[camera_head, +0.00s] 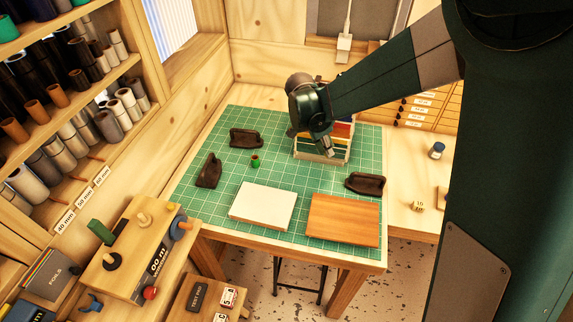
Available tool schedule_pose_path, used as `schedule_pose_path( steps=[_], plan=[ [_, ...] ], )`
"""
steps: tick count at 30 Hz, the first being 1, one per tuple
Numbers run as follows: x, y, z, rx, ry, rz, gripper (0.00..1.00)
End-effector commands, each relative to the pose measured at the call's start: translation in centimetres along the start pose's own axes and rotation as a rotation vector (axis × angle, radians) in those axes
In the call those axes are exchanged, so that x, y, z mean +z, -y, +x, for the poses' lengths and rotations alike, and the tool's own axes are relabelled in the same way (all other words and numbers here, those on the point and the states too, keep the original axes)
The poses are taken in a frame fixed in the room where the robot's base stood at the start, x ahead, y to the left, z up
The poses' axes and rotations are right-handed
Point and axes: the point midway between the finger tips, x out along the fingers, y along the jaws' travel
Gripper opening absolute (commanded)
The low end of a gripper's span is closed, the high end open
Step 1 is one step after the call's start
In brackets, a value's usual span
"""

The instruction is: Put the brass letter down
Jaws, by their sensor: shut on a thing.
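My gripper (325,147) is over the far part of the green cutting mat (195,209), above a small wooden box (323,157) with coloured rows inside. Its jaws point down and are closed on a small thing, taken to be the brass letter. The letter itself cannot be made out; the fingers and the box's clutter hide it or it is too small. I cannot tell whether it touches the box.
On the mat are a white slab (263,206), a wooden board (343,218), a small green cylinder (255,161) and dark brown pieces (246,138), (208,170), (365,185). A jar (437,150) stands at right. Roll shelves (70,120) border the left. The mat's middle is mostly clear.

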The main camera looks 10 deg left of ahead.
Motion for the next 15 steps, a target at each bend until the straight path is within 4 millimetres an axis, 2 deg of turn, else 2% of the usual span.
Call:
schedule_pose_path(
  steps=[1, 9, 15],
  plan=[
    [1.2, 1.1, -0.3, -0.007, 0.000, -0.016, 0.00],
    [6.4, 5.8, -1.7, -0.035, 0.000, -0.084, 0.00],
    [9.6, 8.5, -2.6, -0.051, 0.000, -0.123, 0.00]
  ],
)
